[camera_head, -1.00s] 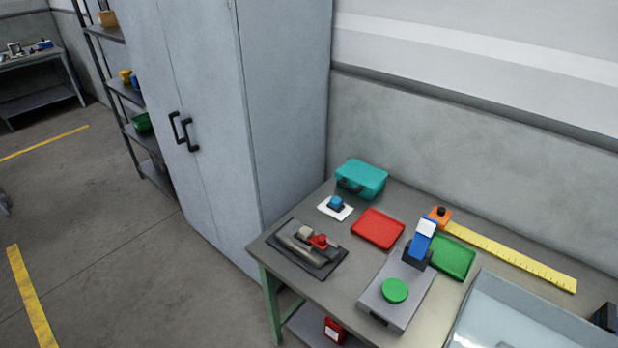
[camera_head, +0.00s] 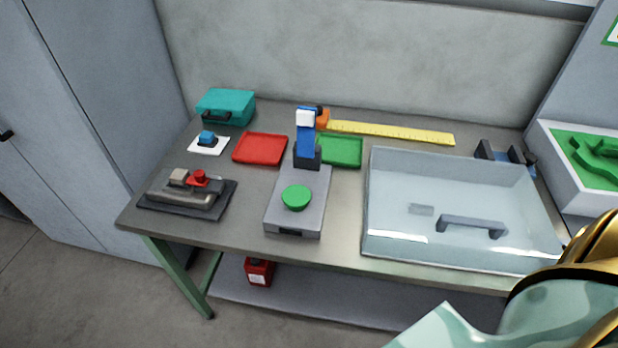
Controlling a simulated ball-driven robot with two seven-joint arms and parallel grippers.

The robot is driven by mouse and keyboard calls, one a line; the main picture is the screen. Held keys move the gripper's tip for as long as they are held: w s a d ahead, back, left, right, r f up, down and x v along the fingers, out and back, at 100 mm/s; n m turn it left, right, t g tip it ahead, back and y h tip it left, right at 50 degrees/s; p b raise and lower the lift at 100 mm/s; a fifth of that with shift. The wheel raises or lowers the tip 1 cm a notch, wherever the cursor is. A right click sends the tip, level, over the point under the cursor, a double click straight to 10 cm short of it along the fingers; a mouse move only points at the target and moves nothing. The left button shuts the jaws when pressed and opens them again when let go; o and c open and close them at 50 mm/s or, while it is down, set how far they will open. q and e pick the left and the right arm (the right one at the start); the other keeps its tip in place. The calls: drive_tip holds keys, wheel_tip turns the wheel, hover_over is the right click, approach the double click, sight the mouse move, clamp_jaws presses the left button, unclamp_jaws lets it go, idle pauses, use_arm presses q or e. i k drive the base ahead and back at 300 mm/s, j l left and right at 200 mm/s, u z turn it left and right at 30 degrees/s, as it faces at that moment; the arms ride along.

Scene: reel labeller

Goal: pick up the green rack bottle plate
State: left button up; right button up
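I cannot tell for sure which thing is the green rack bottle plate. A round green disc (camera_head: 296,197) lies on the grey device (camera_head: 283,218) with a blue and white upright, in the middle of the table. A shallow green tray (camera_head: 340,151) lies behind it to the right. A green insert with cut-out shapes (camera_head: 590,160) sits in a white box (camera_head: 572,186) at the right edge, partly cut off. Neither of my grippers is in view.
The table (camera_head: 250,247) also holds a red tray (camera_head: 260,148), a teal case (camera_head: 226,106), a dark tool base (camera_head: 188,194), a yellow ruler (camera_head: 392,132) and a large clear-lidded box (camera_head: 462,205). A red can (camera_head: 259,272) stands on the lower shelf. A grey cabinet (camera_head: 90,120) stands left.

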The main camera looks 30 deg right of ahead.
sight(296, 198)
drive_tip(key=z, duration=0.85)
drive_tip(key=k, duration=0.05)
